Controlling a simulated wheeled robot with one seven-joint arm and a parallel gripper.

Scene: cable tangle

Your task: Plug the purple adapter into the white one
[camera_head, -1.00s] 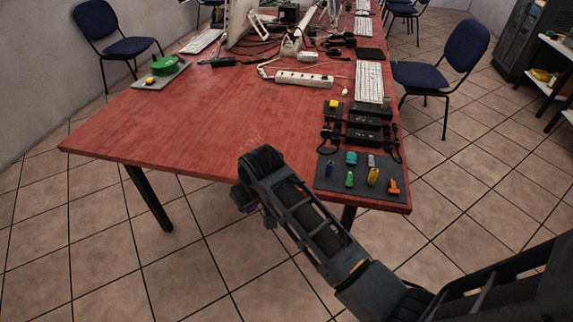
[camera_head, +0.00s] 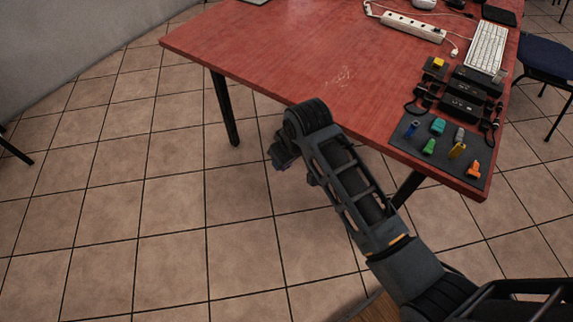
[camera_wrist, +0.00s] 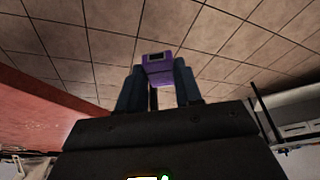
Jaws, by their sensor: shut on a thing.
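The purple adapter (camera_wrist: 157,66) is between the fingers of my gripper (camera_wrist: 157,78) in the wrist view. My gripper is shut on it and holds it in the air. In the head view my gripper (camera_head: 282,153) hangs beyond the table's front edge, over the floor. It is mostly hidden by my arm there, and the purple adapter is not clear. A small pale grey-white piece (camera_head: 459,135), which looks like the white adapter, is on the dark mat (camera_head: 408,147) at the table's front right corner. My gripper is well left of it and apart from it.
Green (camera_head: 429,146), teal, blue, yellow and orange (camera_head: 474,170) pieces share the mat. Black boxes (camera_head: 463,92) with cables lie behind it. A white power strip (camera_head: 412,27) and keyboard (camera_head: 487,47) are farther back. The left and middle of the red table (camera_head: 300,55) are bare.

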